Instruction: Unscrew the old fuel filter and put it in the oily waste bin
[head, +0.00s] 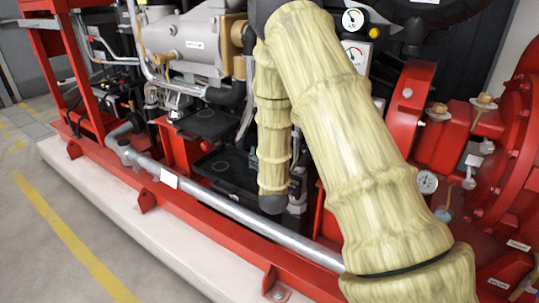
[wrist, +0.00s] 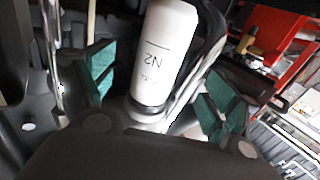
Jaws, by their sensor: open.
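A white cylinder with dark marking that looks like "N2", probably the fuel filter (wrist: 163,55), stands between the two green-padded fingers of my gripper (wrist: 160,88) in the wrist view. The fingers are open, one on each side, with a visible gap at the left pad; contact at the right is hard to tell. The cylinder's near end sits by a grey round part close to my palm. In the head view my sleeved arm reaches down into the engine bay and hides the filter. I cannot see an oily waste bin in either view.
A red frame rail (head: 100,165) and a grey pipe (head: 240,213) run along the front of the skid. Black trays (head: 215,170) lie left of my forearm. Gauges (head: 354,20) and red pump housing (head: 455,140) crowd the right. The floor at left is clear.

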